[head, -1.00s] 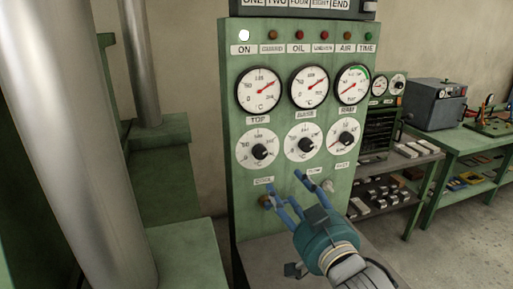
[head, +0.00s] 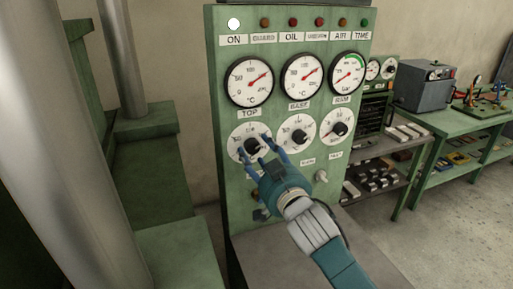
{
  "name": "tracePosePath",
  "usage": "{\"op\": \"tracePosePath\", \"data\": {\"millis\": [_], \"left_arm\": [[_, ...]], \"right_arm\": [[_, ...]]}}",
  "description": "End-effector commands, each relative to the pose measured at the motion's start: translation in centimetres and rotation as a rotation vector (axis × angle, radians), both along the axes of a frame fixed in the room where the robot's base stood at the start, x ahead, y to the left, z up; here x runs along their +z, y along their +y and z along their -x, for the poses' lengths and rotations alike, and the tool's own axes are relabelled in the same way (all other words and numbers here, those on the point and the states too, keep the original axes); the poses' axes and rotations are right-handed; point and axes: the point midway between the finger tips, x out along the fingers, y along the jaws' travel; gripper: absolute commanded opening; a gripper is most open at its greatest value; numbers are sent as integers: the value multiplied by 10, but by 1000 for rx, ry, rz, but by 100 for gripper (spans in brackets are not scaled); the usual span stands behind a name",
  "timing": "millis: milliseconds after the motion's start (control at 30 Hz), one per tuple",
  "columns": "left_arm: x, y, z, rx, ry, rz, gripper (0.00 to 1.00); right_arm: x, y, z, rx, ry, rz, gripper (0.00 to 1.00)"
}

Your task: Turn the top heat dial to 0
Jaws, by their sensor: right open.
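The top heat dial (head: 237,134) is the left one in the lower row of white dials on the green control panel, below the "TOP" label. Its black knob (head: 251,146) shows just at my right gripper's fingers. My right gripper (head: 258,149) is open, with its blue fingers around or just in front of the knob. I cannot tell whether they touch it. The fingers and the gripper body hide the lower right part of the dial. My left gripper is not in view.
Two similar dials, the middle one (head: 297,136) and the right one (head: 337,130), sit beside it. Round gauges (head: 249,80) are above, with a row of lamps on top. A small toggle (head: 321,176) is at lower right. A green bench (head: 470,130) stands at the right.

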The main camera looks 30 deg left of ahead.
Motion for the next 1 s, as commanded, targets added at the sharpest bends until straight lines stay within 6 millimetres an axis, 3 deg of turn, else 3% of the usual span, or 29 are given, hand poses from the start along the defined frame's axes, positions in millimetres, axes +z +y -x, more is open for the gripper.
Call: {"op": "tracePosePath", "data": {"millis": [467,700,1000], "left_arm": [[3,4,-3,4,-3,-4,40],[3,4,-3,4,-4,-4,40],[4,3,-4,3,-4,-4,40]], "right_arm": [[-1,9,-8,1,1,1,51],[0,9,-8,1,0,0,7],[1,9,-7,2,-14,10,6]]}}
